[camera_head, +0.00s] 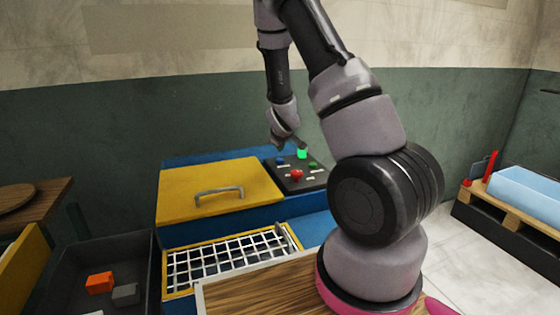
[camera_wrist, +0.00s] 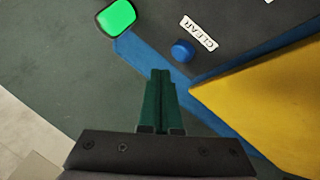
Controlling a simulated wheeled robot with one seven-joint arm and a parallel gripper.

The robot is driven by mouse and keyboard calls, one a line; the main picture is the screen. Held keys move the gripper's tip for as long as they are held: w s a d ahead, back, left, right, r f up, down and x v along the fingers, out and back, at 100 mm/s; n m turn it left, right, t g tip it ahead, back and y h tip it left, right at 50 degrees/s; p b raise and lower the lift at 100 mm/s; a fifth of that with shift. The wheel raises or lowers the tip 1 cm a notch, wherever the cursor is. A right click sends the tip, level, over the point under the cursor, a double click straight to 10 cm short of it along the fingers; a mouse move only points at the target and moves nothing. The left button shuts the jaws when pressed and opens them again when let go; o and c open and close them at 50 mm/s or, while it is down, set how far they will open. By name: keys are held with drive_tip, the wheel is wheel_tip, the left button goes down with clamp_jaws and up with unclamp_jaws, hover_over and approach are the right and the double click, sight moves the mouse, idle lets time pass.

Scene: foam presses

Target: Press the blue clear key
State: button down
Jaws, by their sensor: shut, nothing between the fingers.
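The blue clear key (camera_wrist: 182,50) is a small round button on a dark control panel (camera_wrist: 240,25), beside a white label reading CLEAR (camera_wrist: 198,33). In the head view the blue key (camera_head: 280,161) is small, at the panel's left side. My gripper (camera_wrist: 160,72) is shut and empty. Its green fingertips lie just below and left of the blue key in the wrist view, with a visible gap in the picture. In the head view my gripper (camera_head: 303,146) hangs near the far edge of the panel. Its height above the panel is hard to tell.
A lit green lamp (camera_wrist: 116,18), a red button (camera_head: 297,174) and a dark green button (camera_head: 313,164) are on the same panel. A yellow lid (camera_head: 210,180) with a handle adjoins it. A white grid (camera_head: 225,264) lies in front. A dark bin (camera_head: 75,255) holds orange and grey blocks.

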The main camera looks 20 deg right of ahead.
drive_tip(key=shift+r, duration=1.75)
wheel_tip(320, 180, up, 11)
drive_tip(key=m+y, duration=0.2)
drive_tip(key=m, duration=0.2)
hover_over(281, 163)
drive_tip(key=s+a, duration=0.3)
drive_tip(key=s, duration=0.3)
drive_tip(key=s+a+r+m+y, duration=0.1)
drive_tip(key=s+a+r+m, duration=0.15)
drive_tip(key=s+r, duration=0.55)
drive_tip(key=s+a+r+m+y, duration=0.1)
drive_tip(key=s+r, duration=0.3)
drive_tip(key=s, duration=0.6)
drive_tip(key=s+a+r+m+g+y, duration=0.1)
drive_tip(key=s+a+r, duration=0.3)
drive_tip(key=s, duration=0.6)
drive_tip(key=shift+m, duration=0.45)
drive_tip(key=shift+a, duration=0.1)
